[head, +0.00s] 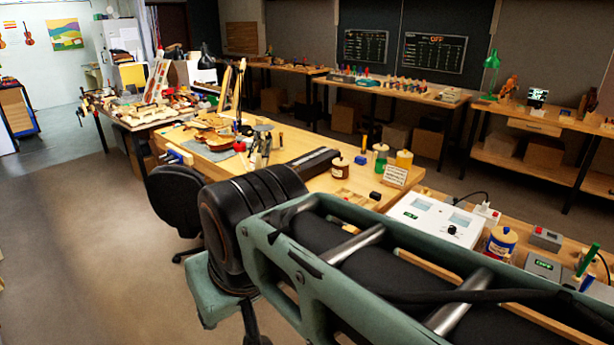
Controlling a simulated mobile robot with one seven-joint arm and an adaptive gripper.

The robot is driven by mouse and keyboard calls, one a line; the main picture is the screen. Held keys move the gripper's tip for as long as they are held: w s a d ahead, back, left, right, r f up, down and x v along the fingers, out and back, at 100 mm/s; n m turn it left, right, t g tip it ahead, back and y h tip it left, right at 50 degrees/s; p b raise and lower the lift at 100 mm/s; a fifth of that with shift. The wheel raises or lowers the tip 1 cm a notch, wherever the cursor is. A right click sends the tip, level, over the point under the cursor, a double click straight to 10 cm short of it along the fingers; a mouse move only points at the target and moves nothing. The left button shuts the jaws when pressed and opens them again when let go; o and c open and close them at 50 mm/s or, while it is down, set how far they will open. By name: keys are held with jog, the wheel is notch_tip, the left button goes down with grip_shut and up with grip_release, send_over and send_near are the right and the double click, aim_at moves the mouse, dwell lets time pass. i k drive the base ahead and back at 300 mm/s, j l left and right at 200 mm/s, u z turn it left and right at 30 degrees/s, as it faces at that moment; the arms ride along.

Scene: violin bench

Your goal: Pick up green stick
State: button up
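A thin green stick (588,259) stands tilted at the far right of the head view, among small devices on the near bench. Its lower end is by a small blue piece, and I cannot tell what holds it. My arm reaches from the lower right across the foreground toward the middle of the bench. I cannot make out my gripper or its fingers, so what it holds does not show.
A black chair (178,200) is left of my arm. Open floor (80,235) lies left.

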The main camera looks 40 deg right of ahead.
aim_at(595, 248)
jog(key=z, duration=3.1)
jog(key=i+l, duration=0.1)
jog(key=i, duration=1.15)
jog(key=j+z, duration=0.4)
jog(key=i+l+u, duration=0.15)
jog(key=i, duration=0.15)
